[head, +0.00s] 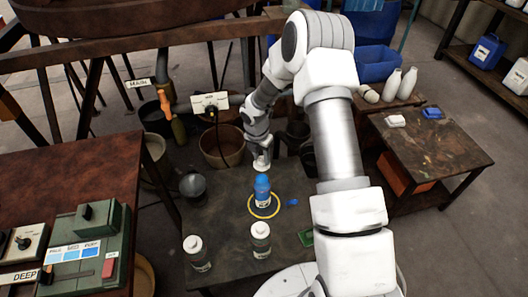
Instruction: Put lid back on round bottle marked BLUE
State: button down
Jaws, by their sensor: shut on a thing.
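A round bottle (262,191) with blue contents and a white label stands upright inside a yellow ring on the dark low table (222,225). The label is too small to read surely. My gripper (261,158) points down just above the bottle's top. It is shut on a small pale thing, which looks like the white lid (261,164). The lid appears to be over the bottle's mouth; I cannot tell whether they touch. The fingers are small and partly hidden by the wrist.
Two white-capped bottles stand at the table's front, one left (197,254) and one right (261,240). A small blue piece (293,202) lies right of the ring. A grey pot (192,186) is at the left edge. A control box (85,245) stands on the left bench.

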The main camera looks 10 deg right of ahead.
aim_at(261, 166)
jog(key=shift+f+b, duration=1.95)
jog(key=shift+f, duration=0.5)
jog(key=shift+f+b, duration=0.45)
jog(key=shift+f, duration=0.4)
jog(key=shift+f, duration=0.15)
grip_release()
dwell(0.6)
jog(key=shift+r+p, duration=2.95)
jog(key=shift+r, duration=0.6)
